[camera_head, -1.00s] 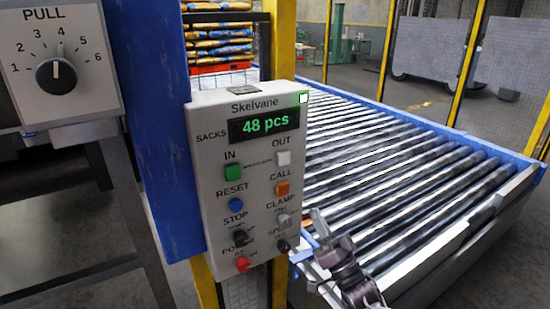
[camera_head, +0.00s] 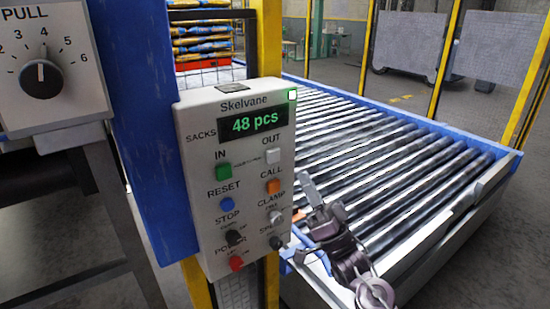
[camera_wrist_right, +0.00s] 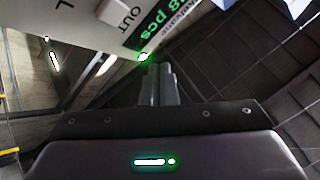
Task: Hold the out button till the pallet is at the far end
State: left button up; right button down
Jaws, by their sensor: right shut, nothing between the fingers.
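The grey control panel (camera_head: 243,185) faces me, its display reading "48 pcs". The white OUT button (camera_head: 273,156) is at its upper right, below the OUT label; the button also shows at the top of the right wrist view (camera_wrist_right: 110,11). My right gripper (camera_head: 308,188) is shut and empty, right of the panel's lower half. Its fingertips (camera_wrist_right: 158,70) are apart from the OUT button. A stack of sacks (camera_head: 203,32) stands at the back left on a red base (camera_head: 203,66); whether that is the pallet, I cannot tell. My left gripper is out of view.
The green IN button (camera_head: 223,171) is left of OUT, and the orange CALL button (camera_head: 273,187) is below it. A roller conveyor (camera_head: 400,165) with blue edges runs behind the panel; its visible rollers are bare. A blue post (camera_head: 150,130) stands left.

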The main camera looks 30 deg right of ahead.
aim_at(273, 156)
jog(key=w+b, duration=0.1)
jog(key=w, duration=0.6)
jog(key=shift+w+a+b, duration=0.3)
jog(key=shift+w+b, duration=0.05)
jog(key=shift+b, duration=0.05)
jog(key=shift+w, duration=0.15)
dwell(1.6)
jog(key=shift+w, duration=0.25)
